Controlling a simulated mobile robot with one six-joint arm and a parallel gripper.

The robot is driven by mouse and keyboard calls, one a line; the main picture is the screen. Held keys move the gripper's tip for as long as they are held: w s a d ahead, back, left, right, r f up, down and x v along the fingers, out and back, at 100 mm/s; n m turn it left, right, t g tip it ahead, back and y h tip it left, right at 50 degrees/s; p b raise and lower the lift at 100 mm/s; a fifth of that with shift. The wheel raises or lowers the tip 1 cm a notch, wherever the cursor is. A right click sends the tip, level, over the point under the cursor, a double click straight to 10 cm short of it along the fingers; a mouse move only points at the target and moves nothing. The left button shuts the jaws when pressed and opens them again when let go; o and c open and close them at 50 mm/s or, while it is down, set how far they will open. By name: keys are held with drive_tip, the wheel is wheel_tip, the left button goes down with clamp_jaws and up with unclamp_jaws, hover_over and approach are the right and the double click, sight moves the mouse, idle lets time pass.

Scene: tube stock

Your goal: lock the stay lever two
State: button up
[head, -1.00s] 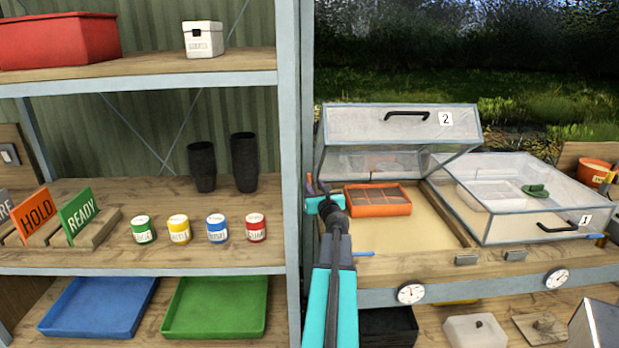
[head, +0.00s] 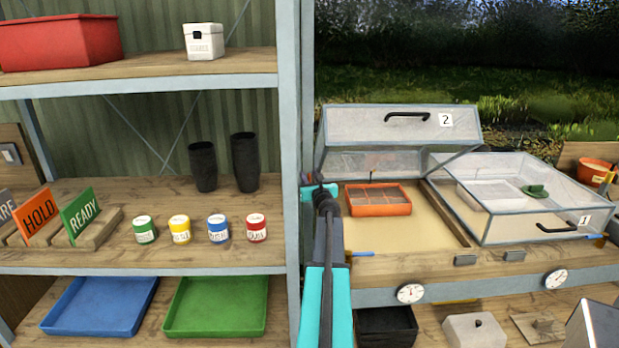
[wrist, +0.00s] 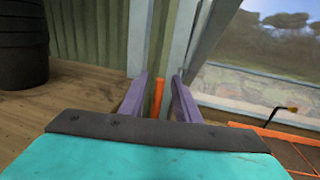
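Lid 2 (head: 398,125), a clear panel with a black handle and a "2" label, stands raised over the left bay of the frame. My gripper (head: 306,180) is at the left side of that bay, beside the shelf post. In the wrist view my gripper (wrist: 158,95) is open, with a purple finger on each side of a slim upright orange bar (wrist: 157,98). Gaps show between the bar and both fingers. The bar looks like the stay lever, but its lower end is hidden by my gripper. In the head view my arm hides this spot.
An orange tray (head: 380,208) stands in the bay, right of my gripper. The shelf post (head: 291,120) is close on the left. Lid 1 (head: 520,215) is lower at right. Black pots (head: 245,162) stand on the shelf; one also shows in the wrist view (wrist: 22,45).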

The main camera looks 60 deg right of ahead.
drive_tip(key=shift+w, duration=0.1)
drive_tip(key=shift+d, duration=0.1)
clamp_jaws()
